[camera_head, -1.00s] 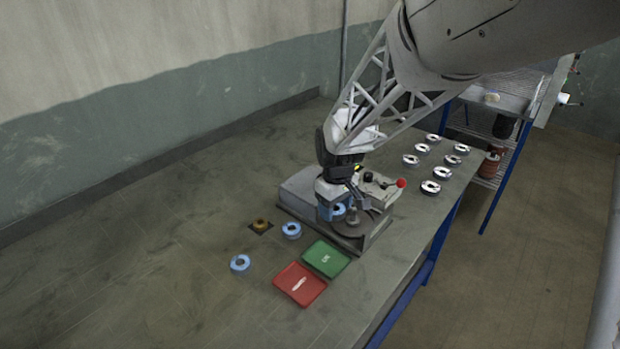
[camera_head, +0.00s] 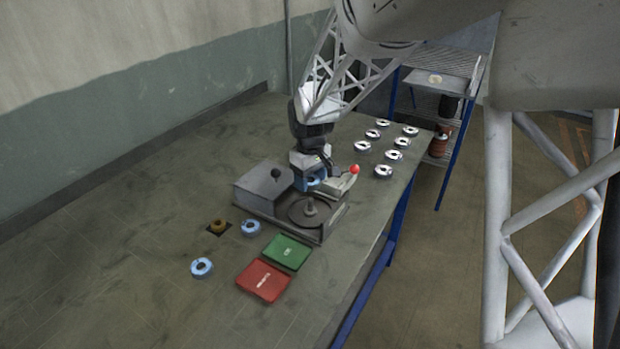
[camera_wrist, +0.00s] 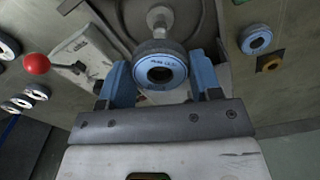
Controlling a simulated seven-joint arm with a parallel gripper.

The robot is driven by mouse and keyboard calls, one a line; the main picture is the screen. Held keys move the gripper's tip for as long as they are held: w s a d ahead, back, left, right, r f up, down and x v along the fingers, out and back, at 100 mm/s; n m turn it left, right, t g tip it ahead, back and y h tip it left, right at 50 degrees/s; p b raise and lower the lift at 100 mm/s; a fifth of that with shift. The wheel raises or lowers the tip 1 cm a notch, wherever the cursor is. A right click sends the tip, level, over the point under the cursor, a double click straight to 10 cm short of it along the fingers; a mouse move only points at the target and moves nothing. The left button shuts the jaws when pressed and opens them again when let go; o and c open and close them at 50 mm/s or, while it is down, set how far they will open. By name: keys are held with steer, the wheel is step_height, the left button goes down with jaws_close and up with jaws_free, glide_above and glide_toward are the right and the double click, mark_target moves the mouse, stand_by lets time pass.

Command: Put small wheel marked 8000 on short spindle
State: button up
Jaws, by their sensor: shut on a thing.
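My gripper (camera_wrist: 162,82) is shut on a small blue-faced wheel (camera_wrist: 160,70) with a dark rim; its marking is too small to read. In the head view my gripper (camera_head: 314,180) holds this wheel (camera_head: 313,183) above the far side of a grey machine. The machine's round plate (camera_head: 297,217) carries an upright metal spindle (camera_head: 310,207). In the wrist view the spindle (camera_wrist: 159,18) stands beyond the wheel, apart from it. A brass-coloured fitting (camera_head: 218,226) sits on a dark square on the table; I cannot tell whether it is the short spindle.
Two blue wheels (camera_head: 251,227) (camera_head: 202,267) lie left of the machine. Green (camera_head: 287,252) and red (camera_head: 263,281) trays lie in front. A lever with a red knob (camera_head: 354,169) sticks up near my gripper. Several white-faced wheels (camera_head: 383,171) stand behind. The table's left is clear.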

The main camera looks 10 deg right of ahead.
mark_target(310, 198)
steer(key=shift+f, duration=0.15)
steer(key=shift+f, duration=1.55)
steer(key=shift+f, duration=2.6)
stand_by(1.8)
steer(key=o, duration=1.3)
steer(key=shift+c, duration=0.2)
steer(key=shift+r, duration=0.1)
steer(key=shift+r, duration=3.65)
